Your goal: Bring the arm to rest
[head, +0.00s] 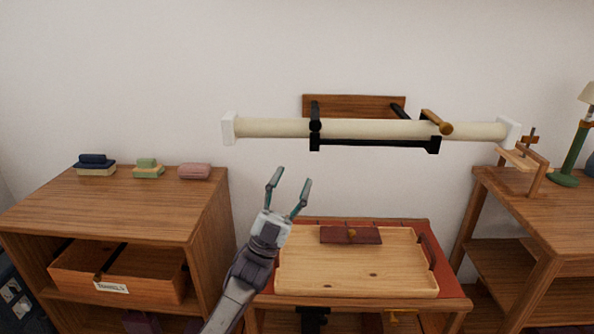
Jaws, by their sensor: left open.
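My left gripper (288,192) is raised in the middle of the head view, with its two fingers apart and pointing up. Nothing shows between the fingers. It appears in front of the wall, over the left back corner of a wooden tray (340,281). My left arm comes up from the bottom edge and covers part of the tray's left side. My right gripper does not show.
A cream roll (270,128) with white end caps lies across black brackets on the wall. A left cabinet (150,204) holds small folded stacks and an open drawer box (160,277). A right desk (550,208) bears a green lamp (575,150) and a small wooden stand (526,165).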

